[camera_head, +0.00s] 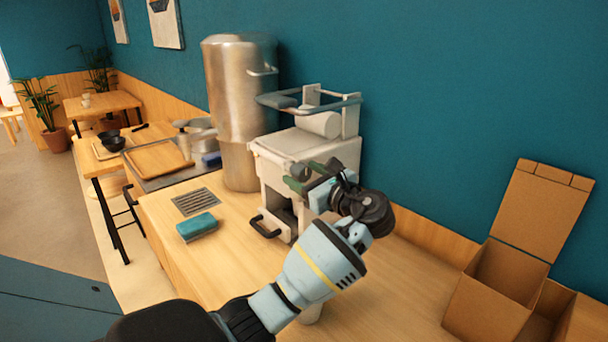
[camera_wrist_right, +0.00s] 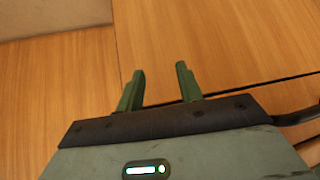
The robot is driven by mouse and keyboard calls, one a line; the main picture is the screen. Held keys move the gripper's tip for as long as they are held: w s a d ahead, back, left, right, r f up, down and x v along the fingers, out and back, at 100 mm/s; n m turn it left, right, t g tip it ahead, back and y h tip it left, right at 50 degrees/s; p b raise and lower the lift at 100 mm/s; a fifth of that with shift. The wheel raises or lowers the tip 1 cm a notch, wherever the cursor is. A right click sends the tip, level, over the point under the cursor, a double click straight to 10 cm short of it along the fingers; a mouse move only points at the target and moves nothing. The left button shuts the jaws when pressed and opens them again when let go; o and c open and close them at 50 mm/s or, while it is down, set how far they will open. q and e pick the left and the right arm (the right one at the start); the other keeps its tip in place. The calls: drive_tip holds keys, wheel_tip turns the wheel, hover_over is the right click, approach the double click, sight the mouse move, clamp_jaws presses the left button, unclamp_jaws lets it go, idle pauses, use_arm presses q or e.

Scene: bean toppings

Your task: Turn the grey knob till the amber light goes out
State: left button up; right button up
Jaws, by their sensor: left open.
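The white machine (camera_head: 300,144) stands on the counter against the teal wall. A grey knob (camera_head: 300,172) shows on its upper front. My left gripper (camera_head: 303,177) is open, with its green fingertips at the knob, apparently one on either side. I cannot tell whether they touch it. The gripper and wrist cover part of the machine's front. I cannot make out the amber light in either view. My right gripper (camera_wrist_right: 160,70) is open and empty in the right wrist view, over bare wood.
A tall steel urn (camera_head: 238,100) stands left of the machine. A teal sponge (camera_head: 197,226) and a drain grate (camera_head: 195,201) lie on the counter in front. An open cardboard box (camera_head: 490,290) sits at the right. A black handle (camera_head: 264,228) sticks out low on the machine.

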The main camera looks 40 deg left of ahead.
use_arm(q)
drive_tip(key=shift+a, duration=0.25)
